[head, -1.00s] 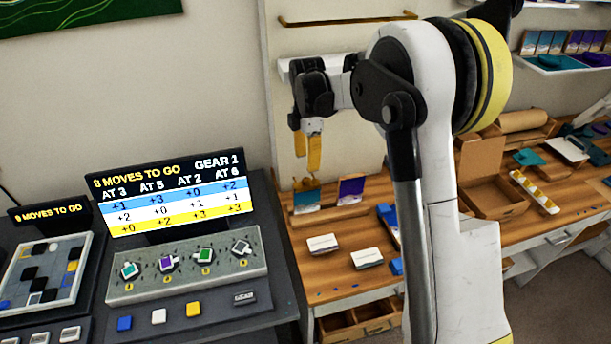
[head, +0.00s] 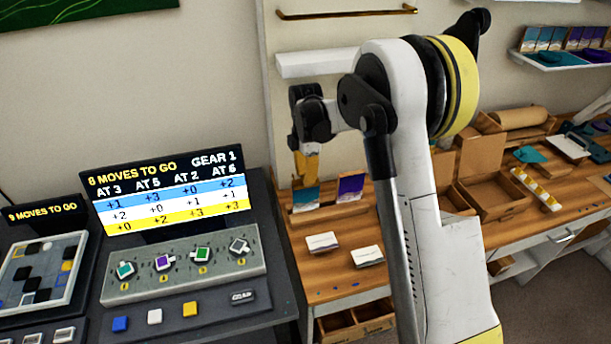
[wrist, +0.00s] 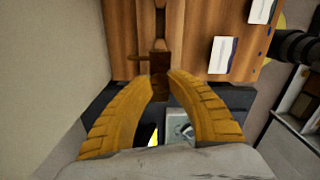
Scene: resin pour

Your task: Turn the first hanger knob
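The sloped grey panel (head: 150,287) on the dark console carries a row of knobs: teal (head: 125,270) at the far left, then purple (head: 163,262), green (head: 202,253) and pale grey (head: 239,245). The teal knob's pointer tilts to the upper right. My gripper (head: 306,182) is up and to the right of the panel, over the wooden bench, apart from every knob. One grey knob (wrist: 185,130) shows between the fingers there.
A lit screen (head: 168,195) reading "GEAR 1" stands behind the panel. Blue, white and yellow buttons (head: 155,316) lie in front of it. White-topped card stacks (head: 322,242) and upright cards (head: 350,187) are on the bench (head: 315,277). A wall stands close beside my gripper.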

